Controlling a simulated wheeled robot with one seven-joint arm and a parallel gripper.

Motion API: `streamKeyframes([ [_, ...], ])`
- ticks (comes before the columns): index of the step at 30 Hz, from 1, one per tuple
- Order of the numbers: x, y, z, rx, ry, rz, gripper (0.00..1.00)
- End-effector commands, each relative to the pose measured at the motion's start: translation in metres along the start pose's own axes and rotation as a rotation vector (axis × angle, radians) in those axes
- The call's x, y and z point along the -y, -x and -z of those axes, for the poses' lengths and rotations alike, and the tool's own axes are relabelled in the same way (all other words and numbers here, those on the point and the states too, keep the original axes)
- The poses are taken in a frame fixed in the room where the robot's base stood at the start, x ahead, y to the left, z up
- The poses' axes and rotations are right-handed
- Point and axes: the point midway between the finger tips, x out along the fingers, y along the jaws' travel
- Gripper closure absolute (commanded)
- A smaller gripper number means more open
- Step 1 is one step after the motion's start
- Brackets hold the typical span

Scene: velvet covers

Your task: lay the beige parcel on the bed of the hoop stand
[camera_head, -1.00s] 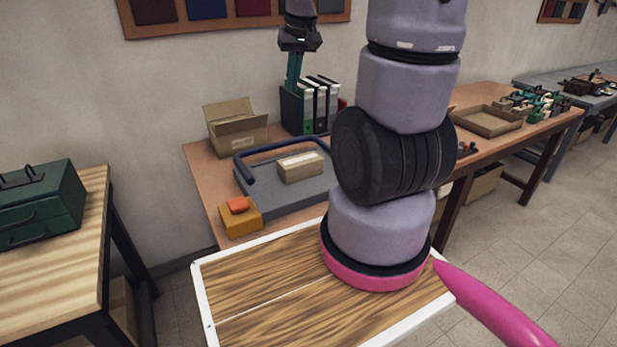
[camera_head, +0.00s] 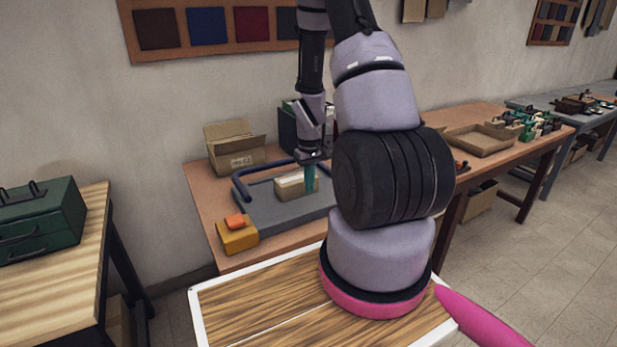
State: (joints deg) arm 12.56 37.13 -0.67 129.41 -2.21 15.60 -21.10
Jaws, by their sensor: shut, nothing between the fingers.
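The beige parcel (camera_head: 287,187) lies on the grey bed (camera_head: 280,220) of the hoop stand on the far brown table. The stand's dark blue hoop (camera_head: 241,189) rises at the bed's left and back. My gripper (camera_head: 311,180) points down at the parcel's right end, with its teal fingers shut and empty. The fingers hide part of that end. I cannot tell whether they touch the parcel. My arm hides the right part of the bed.
A yellow block with an orange top (camera_head: 237,233) sits at the table's front left. An open cardboard box (camera_head: 234,149) and a dark binder holder (camera_head: 290,132) stand behind. A shallow cardboard tray (camera_head: 481,140) is farther right. A green toolbox (camera_head: 40,219) is on the left bench.

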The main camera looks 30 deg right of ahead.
Motion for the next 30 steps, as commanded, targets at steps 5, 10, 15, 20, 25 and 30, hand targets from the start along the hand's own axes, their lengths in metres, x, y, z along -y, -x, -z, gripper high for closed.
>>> streamKeyframes([
  [5, 0.000, -0.041, -0.001, 0.004, 0.000, 0.001, 1.00],
  [10, 0.000, -0.050, 0.020, -0.004, 0.003, -0.001, 1.00],
  [15, 0.000, -0.049, 0.036, -0.002, 0.000, -0.001, 1.00],
  [20, 0.000, -0.049, 0.040, -0.001, 0.000, 0.000, 1.00],
  [25, 0.000, -0.049, 0.040, 0.000, 0.000, 0.000, 1.00],
  [30, 0.000, -0.049, 0.045, -0.001, 0.000, 0.000, 1.00],
])
